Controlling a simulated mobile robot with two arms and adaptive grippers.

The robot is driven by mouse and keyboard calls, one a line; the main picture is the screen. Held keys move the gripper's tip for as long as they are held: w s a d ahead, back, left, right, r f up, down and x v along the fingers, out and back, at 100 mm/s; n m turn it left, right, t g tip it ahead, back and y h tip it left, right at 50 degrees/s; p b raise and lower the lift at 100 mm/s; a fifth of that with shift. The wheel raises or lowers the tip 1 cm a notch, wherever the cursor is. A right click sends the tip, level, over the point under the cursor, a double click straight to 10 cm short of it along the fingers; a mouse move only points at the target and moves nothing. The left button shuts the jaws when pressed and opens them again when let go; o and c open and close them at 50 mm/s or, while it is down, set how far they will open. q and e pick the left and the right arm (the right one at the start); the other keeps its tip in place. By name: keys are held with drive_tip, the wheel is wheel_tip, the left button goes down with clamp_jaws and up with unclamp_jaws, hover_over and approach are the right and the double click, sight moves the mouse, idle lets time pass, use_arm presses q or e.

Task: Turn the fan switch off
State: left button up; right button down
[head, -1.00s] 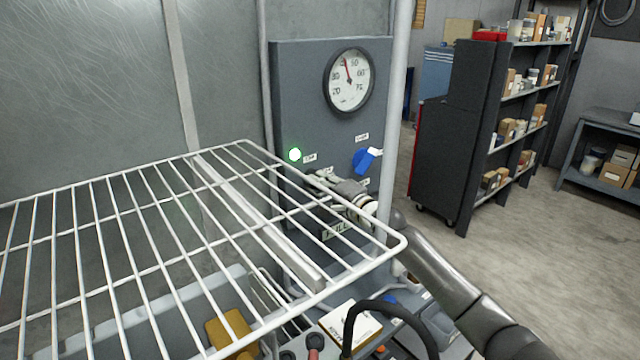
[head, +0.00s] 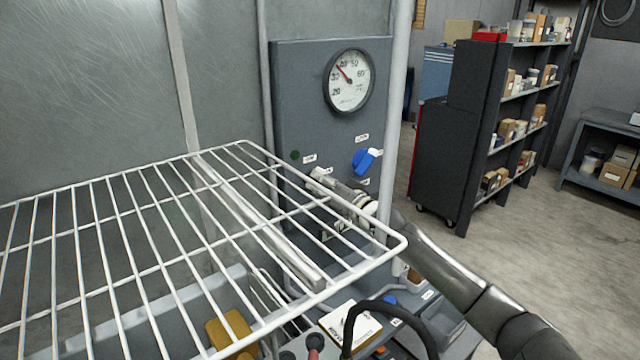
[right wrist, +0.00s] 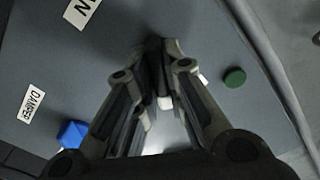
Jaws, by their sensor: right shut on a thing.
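My right gripper (head: 318,177) reaches the grey control panel (head: 300,90) from the right, behind the wire rack's far corner. In the right wrist view its fingers (right wrist: 160,52) are closed together against the panel, on a small dark part that I take for the fan switch; the fingers mostly hide it. The green lamp (head: 295,156) beside the gripper is dark; it also shows unlit in the right wrist view (right wrist: 234,78). The blue damper knob (head: 365,160) sits up and to the right of the gripper, apart from it. My left gripper is not in view.
A round gauge (head: 348,82) is high on the panel. The white wire rack (head: 150,250) spans the front, close to my right gripper. A pale post (head: 396,110) stands at the panel's right. Shelves (head: 475,130) stand beyond on open floor.

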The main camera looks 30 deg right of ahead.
drive_tip(key=shift+f+n+p, duration=0.1)
drive_tip(key=shift+n+p, duration=0.2)
drive_tip(key=shift+n, duration=3)
drive_tip(key=c, duration=1.5)
unclamp_jaws()
drive_tip(key=s, duration=1.2)
drive_tip(key=shift+d, duration=0.45)
